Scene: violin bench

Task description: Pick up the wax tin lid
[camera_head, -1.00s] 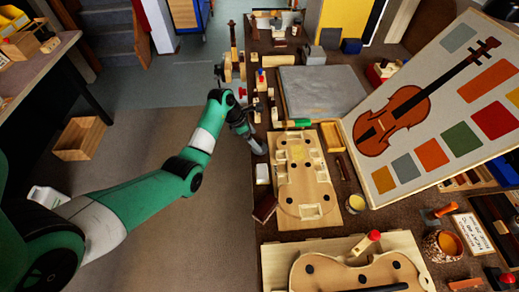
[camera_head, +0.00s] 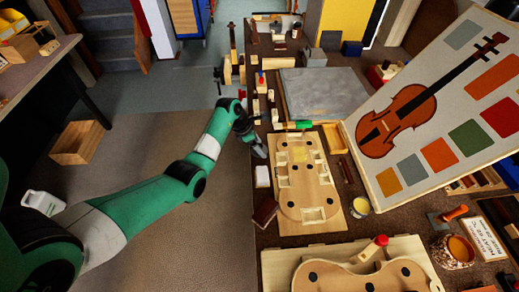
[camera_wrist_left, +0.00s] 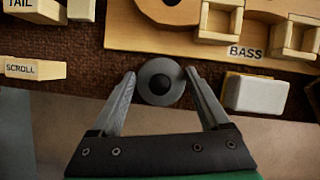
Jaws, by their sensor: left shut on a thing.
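A round grey lid with a dark knob in its middle, the wax tin lid (camera_wrist_left: 160,82), sits between the fingertips of my left gripper in the left wrist view. My left gripper (camera_wrist_left: 160,76) is shut on its sides. In the head view, my left gripper (camera_head: 258,150) is at the left edge of the bench, beside the violin mould, and the lid is too small or hidden there to make out. A small round tin with yellow contents (camera_head: 361,206) stands right of the mould. My right gripper is not in view.
The wooden mould board (camera_head: 335,222) lies right of the gripper. A white block (camera_wrist_left: 255,95) is close by on the right in the wrist view, and a labelled SCROLL block (camera_wrist_left: 33,69) is on the left. Floor (camera_head: 190,245) is open left of the bench.

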